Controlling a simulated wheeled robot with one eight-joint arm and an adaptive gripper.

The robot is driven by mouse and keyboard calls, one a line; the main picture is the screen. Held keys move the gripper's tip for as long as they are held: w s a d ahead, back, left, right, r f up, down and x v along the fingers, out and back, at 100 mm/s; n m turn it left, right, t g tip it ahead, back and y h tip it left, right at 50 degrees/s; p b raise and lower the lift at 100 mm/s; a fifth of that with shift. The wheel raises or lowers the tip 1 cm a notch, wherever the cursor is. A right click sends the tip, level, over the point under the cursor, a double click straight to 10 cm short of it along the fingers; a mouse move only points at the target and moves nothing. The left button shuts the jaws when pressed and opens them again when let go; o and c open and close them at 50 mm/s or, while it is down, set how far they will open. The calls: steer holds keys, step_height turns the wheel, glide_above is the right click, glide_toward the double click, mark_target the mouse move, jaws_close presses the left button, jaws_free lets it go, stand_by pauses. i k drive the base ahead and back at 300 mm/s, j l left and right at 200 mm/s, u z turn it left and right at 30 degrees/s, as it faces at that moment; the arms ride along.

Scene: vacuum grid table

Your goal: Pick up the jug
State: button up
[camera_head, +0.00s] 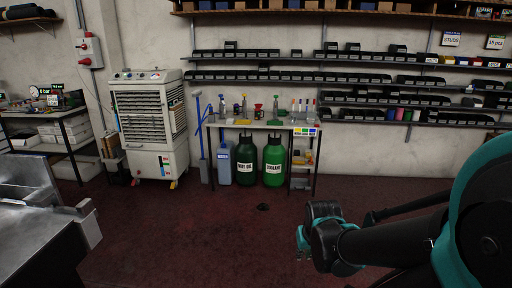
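Three jug-like containers stand on the floor under a small table at the back wall. One is a blue jug (224,166) with a white label, on the left. A dark jug labelled way oil (245,163) stands in the middle, and a green jug labelled coolant (274,164) on the right. All are upright. My arm (390,243) reaches in from the lower right, well short of the jugs, with open floor between. I cannot make out gripper fingers, so its state is unclear. Nothing held is visible.
The small table (262,125) holds bottles and small tools. A blue-handled shovel (200,140) leans at its left, beside a white air cooler (150,125). A metal bench (35,215) fills the lower left. The dark red floor (215,235) is mostly clear.

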mark_target(310, 114)
steer(key=i+z, duration=0.15)
steer(key=i, duration=0.3)
steer(key=i+j+z, duration=0.1)
steer(key=i, duration=0.3)
steer(key=i+j+z, duration=0.15)
steer(key=i, duration=0.3)
steer(key=i+j+z, duration=0.1)
steer(key=i, duration=0.35)
steer(key=j, duration=0.1)
